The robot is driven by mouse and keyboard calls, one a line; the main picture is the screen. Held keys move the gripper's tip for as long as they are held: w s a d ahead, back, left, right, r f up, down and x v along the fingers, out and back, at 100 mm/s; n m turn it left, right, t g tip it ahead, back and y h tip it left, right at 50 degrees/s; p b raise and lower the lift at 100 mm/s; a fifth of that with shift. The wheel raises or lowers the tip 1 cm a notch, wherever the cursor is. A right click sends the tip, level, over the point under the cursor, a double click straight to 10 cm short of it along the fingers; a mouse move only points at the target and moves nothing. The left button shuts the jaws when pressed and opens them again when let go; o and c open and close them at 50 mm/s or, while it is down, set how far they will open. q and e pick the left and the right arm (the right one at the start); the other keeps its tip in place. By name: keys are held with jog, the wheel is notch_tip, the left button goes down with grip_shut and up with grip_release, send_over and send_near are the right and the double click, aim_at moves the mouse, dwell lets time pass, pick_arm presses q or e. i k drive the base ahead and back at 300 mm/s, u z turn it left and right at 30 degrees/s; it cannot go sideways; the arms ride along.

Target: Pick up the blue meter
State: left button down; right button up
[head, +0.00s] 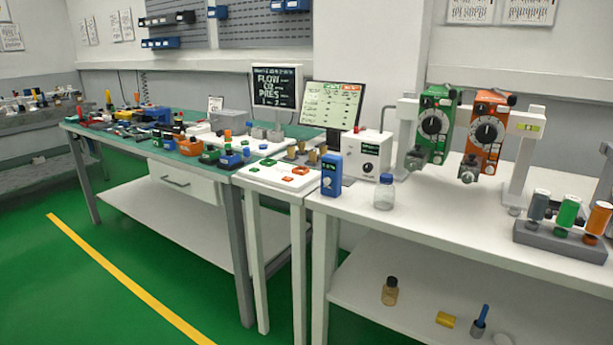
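The blue meter (331,175) stands upright near the left front corner of the white table (430,215) on the right. It is a small blue box with a pale display and a lighter mark on its front face. A clear jar (384,194) stands to its right, apart from it. A white box with a dial (362,155) stands behind it. Neither of my grippers shows in the head view.
A white board with green and orange pieces (277,178) lies left of the meter. A lower shelf holds a brown bottle (390,291). Green floor is free in front.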

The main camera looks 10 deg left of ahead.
aim_at(331, 165)
jog(key=u, duration=0.95)
jog(key=i, duration=1.55)
jog(key=z, duration=0.45)
